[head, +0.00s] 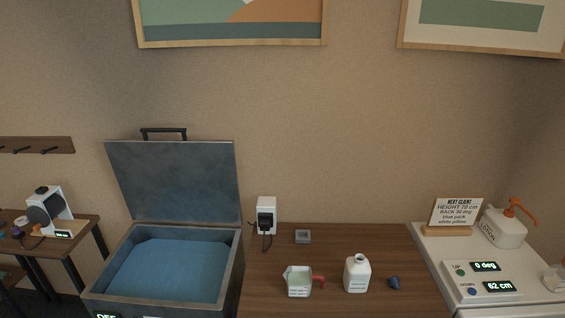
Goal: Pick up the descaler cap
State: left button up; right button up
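A small dark blue cap (394,283) lies on the wooden table at the right, apart from the other things; it looks like the descaler cap. A white bottle (357,276) with a label and an uncapped neck stands upright to its left. Neither of my grippers is in the head view.
A white jug (298,284) with a red handle stands left of the bottle, and a small grey square (303,237) lies behind. An open grey box (236,271) with blue contents borders the wooden table (375,240). A white counter (440,254) with displays and a lotion bottle (502,228) is right.

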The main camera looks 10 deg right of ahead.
aim_at(394, 281)
jog(key=z, duration=1.2)
